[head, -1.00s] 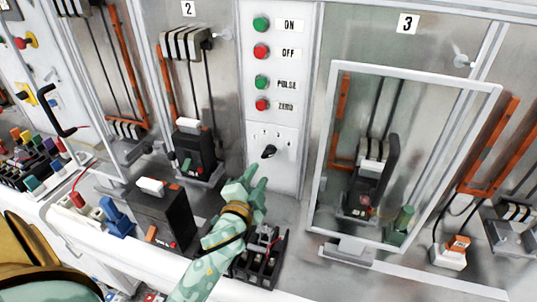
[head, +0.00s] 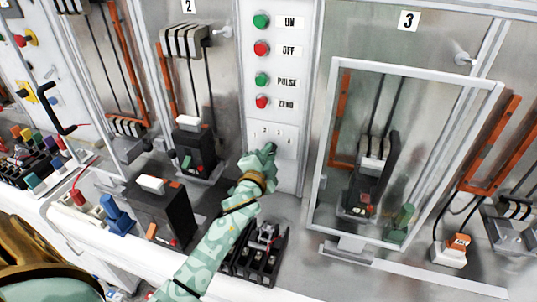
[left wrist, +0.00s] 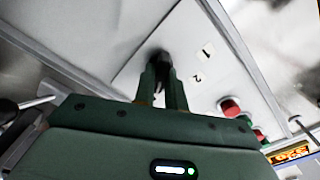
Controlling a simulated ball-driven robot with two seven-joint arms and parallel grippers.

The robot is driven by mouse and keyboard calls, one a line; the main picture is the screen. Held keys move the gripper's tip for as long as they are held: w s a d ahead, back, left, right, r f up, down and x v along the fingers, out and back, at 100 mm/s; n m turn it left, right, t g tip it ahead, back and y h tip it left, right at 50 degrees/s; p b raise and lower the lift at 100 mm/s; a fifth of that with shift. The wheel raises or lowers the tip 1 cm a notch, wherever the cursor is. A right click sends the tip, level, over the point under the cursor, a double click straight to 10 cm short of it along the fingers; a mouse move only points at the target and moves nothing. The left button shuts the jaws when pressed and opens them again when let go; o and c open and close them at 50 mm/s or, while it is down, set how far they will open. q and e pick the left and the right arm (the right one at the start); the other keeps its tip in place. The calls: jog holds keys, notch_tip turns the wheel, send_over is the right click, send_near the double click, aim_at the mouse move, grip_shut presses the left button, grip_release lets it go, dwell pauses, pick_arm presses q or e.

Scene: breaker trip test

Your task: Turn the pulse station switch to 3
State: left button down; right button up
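The pulse station switch is on the white panel (head: 284,170), below the ON, OFF, PULSE and ZERO buttons. Its black knob (left wrist: 158,57) shows between my left fingertips in the left wrist view; in the head view my gripper hides it. My left gripper (head: 262,158) is at the panel, its fingers close together on either side of the knob. Its fingers (left wrist: 163,80) also show in the left wrist view. Labels 1 (left wrist: 206,50) and 2 (left wrist: 197,78) are readable there. The knob's pointing direction is hidden. My right gripper is not in view.
A framed clear door (head: 322,160) stands right of the panel. A black breaker (head: 162,212) and a black terminal block (head: 257,258) are on the ledge near my left forearm. A red button (left wrist: 229,107) is near the gripper in the left wrist view.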

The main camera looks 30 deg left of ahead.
pick_arm(q)
jog(key=shift+n, duration=0.3)
jog(key=shift+n+p, duration=2.1)
jog(key=shift+n, duration=1.6)
jog(key=shift+a, duration=0.1)
jog(key=c, duration=1.4)
grip_release()
jog(key=shift+c, duration=0.2)
jog(key=shift+s, duration=0.1)
